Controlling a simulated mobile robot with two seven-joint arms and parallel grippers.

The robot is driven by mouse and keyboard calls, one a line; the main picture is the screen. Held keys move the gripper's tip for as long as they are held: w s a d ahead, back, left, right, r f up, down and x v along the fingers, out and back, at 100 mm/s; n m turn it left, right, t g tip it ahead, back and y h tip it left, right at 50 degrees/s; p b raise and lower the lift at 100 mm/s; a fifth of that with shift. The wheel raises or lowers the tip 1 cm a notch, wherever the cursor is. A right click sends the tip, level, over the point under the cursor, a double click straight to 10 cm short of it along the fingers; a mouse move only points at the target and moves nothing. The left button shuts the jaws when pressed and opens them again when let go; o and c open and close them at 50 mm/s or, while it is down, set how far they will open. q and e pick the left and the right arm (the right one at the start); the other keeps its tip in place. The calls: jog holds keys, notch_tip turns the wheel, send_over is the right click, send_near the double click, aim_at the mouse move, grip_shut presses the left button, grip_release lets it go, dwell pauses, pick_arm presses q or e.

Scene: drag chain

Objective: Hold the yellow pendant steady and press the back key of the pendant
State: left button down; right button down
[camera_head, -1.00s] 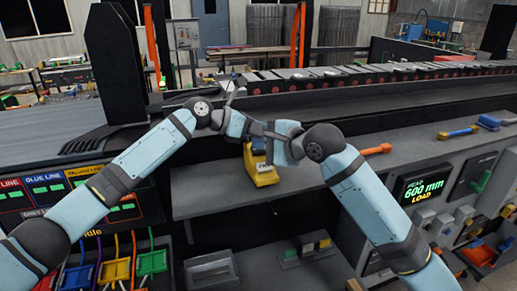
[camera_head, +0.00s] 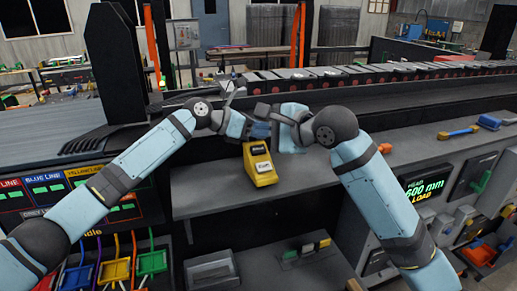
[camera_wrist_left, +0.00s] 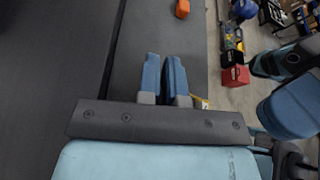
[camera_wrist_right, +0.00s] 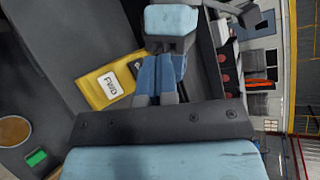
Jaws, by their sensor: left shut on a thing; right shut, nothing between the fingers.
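The yellow pendant (camera_head: 262,168) stands tilted on the grey bench in the head view, its key face uncovered. In the right wrist view the pendant (camera_wrist_right: 106,84) shows a white key marked FWD; I cannot make out a back key. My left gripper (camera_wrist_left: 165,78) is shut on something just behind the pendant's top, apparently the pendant. Only a sliver of yellow (camera_wrist_left: 201,103) shows beside its fingers, and the grip itself is hidden. My right gripper (camera_wrist_right: 160,76) is shut and empty, beside the pendant and apart from its key face; in the head view my right gripper (camera_head: 260,130) is above the pendant.
The two hands are close together over the bench (camera_head: 210,201). A conveyor (camera_head: 330,77) runs behind. A blue-handled tool (camera_head: 458,132) lies at the right. A small block with colored parts (camera_head: 305,250) and a grey tray (camera_head: 211,270) are lower down. The bench left of the pendant is clear.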

pick_arm(q)
jog(key=c, duration=1.2)
grip_release()
